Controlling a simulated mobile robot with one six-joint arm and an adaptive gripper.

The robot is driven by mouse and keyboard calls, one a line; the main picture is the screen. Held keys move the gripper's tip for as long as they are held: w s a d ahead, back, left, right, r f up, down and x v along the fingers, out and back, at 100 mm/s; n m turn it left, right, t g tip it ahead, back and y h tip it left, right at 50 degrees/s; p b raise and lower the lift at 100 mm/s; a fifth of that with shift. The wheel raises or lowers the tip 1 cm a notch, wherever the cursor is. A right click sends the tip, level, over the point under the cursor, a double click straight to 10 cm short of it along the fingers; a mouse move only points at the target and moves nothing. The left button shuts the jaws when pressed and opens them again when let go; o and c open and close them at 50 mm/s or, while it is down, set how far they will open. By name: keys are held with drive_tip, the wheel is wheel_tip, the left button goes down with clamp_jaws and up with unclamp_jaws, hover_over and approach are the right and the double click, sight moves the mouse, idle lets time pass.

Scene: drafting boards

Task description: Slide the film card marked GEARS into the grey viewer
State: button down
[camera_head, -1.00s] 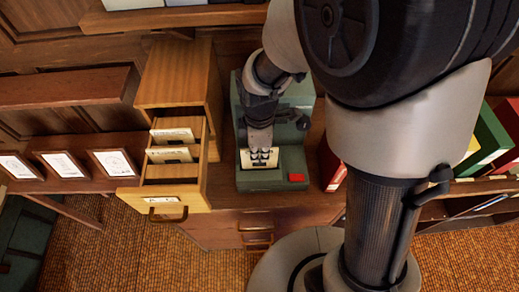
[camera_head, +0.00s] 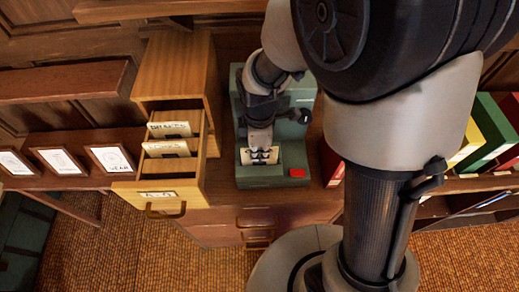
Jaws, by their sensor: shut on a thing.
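My gripper (camera_head: 260,153) points down over the front of the grey-green viewer (camera_head: 262,181) and is shut on a pale film card (camera_head: 273,155). The card is at the viewer's front opening, partly hidden by my fingers. I cannot tell how deep it sits, and its marking cannot be read here. The viewer has a red button (camera_head: 297,173) at its front right corner and a dark knob on its right side.
Left of the viewer, a wooden cabinet (camera_head: 172,73) has its drawer (camera_head: 162,197) pulled out, with cards (camera_head: 168,129) standing in it. Several framed pictures (camera_head: 112,158) stand further left. Coloured binders (camera_head: 497,128) stand at the right. My arm covers the centre right.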

drive_tip(key=shift+f+b, duration=0.4)
drive_tip(key=shift+f, duration=0.15)
drive_tip(key=c, duration=1.7)
unclamp_jaws()
wheel_tip(320, 180, up, 12)
drive_tip(key=shift+r, duration=0.1)
drive_tip(key=shift+s+d+r+m, duration=0.15)
drive_tip(key=shift+d+r+m, duration=0.05)
drive_tip(key=shift+d+m, duration=0.1)
drive_tip(key=s+d+r+m+t+b, duration=0.1)
drive_tip(key=s+d+r+m+t, duration=0.1)
drive_tip(key=s+d+m, duration=0.3)
drive_tip(key=s+d+r+m+t+b, duration=0.1)
drive_tip(key=s+d+r+m+t, duration=0.1)
drive_tip(key=s+d+m, duration=0.3)
drive_tip(key=s+r+m, duration=0.1)
drive_tip(key=s+m, duration=0.2)
drive_tip(key=m, duration=0.4)
drive_tip(key=shift+d+r+t, duration=0.15)
drive_tip(key=shift+r+t, duration=0.05)
drive_tip(key=shift+t, duration=0.1)
